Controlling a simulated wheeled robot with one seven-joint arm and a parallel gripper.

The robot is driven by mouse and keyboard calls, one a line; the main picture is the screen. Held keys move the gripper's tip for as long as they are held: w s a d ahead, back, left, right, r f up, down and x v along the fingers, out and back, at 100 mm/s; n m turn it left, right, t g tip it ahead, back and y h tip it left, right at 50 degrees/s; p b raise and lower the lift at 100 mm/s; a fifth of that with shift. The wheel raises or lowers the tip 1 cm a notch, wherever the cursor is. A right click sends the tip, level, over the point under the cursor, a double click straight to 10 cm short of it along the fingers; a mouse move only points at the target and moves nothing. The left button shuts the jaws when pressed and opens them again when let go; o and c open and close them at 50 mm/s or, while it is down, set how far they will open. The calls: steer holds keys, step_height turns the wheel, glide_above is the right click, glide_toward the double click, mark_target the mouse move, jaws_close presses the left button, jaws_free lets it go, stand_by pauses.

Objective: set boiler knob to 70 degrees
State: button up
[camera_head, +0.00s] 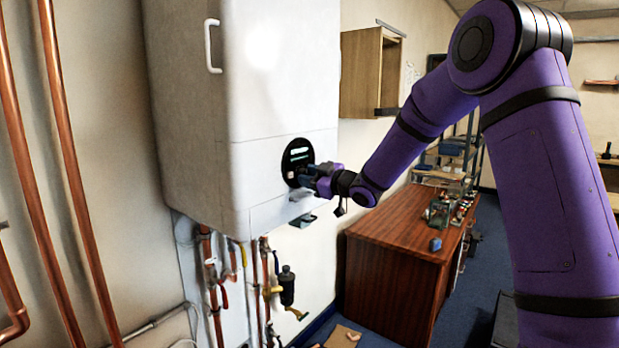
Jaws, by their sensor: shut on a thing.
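The white boiler (270,80) hangs on the wall at the centre left. A round black control panel (298,153) with a small lit display is on its lower front face. My gripper (306,177) reaches in from the right and is at the lower part of this panel. It is shut on the boiler knob, which is mostly hidden behind the fingers. The knob's pointer and the degrees on the display are too small to read.
Copper pipes (68,140) run down the wall at the left. Valves and pipes (212,270) hang below the boiler. A wooden cabinet (361,73) is on the wall behind. A brown desk (390,245) with several items stands below my arm.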

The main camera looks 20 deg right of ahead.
steer(key=m, duration=1.3)
steer(key=shift+s+m, duration=0.1)
steer(key=shift+m, duration=0.2)
steer(key=shift+f, duration=0.1)
stand_by(0.5)
steer(key=o, duration=0.9)
steer(key=shift+a, duration=0.1)
steer(key=v, duration=1.1)
